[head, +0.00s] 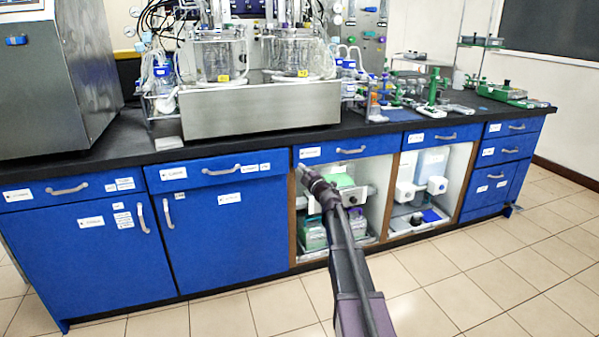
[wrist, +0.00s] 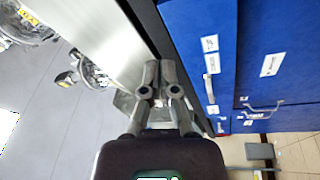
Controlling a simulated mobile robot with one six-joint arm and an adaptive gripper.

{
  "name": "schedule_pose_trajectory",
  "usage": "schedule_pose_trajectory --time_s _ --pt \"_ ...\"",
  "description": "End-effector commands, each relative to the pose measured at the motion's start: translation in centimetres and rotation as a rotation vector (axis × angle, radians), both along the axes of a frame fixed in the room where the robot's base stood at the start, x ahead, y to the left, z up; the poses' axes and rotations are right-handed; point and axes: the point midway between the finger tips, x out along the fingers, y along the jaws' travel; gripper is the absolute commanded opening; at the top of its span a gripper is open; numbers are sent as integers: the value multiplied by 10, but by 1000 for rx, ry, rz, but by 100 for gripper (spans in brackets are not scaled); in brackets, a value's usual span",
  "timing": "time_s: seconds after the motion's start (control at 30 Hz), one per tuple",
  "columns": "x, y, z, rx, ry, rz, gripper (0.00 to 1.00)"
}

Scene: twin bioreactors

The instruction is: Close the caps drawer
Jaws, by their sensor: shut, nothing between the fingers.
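Blue drawers run in a row under the black counter. The labels are too small to read, so I cannot tell for certain which is the caps drawer. The second drawer from the left (head: 225,178) seems to stand out a little from the cabinet front; its grey handle (head: 221,171) faces the room. The other drawers look flush. My gripper (head: 300,169) is shut and empty, just right of that drawer's right end, in front of the open shelf bay. In the wrist view my gripper (wrist: 160,68) shows its fingers together beside the counter edge, with blue fronts (wrist: 258,50) to the right.
The black counter (head: 140,147) carries a steel bioreactor base (head: 262,107) and a large grey machine (head: 55,80). Open shelf bays right of my gripper hold boxes (head: 313,234) and white bottles. The tiled floor (head: 480,270) in front is clear.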

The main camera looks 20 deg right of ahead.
Motion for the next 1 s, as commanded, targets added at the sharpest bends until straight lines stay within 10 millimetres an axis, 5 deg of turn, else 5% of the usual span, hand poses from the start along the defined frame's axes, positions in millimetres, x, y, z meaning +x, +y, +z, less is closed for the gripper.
schedule_pose_trajectory --time_s 0.27,0.53,1.0 --pt "-37 -6 -21 259 120 -284 0" --pt "-88 -2 -68 498 323 -526 0" --pt "-222 62 -169 832 863 -844 0"
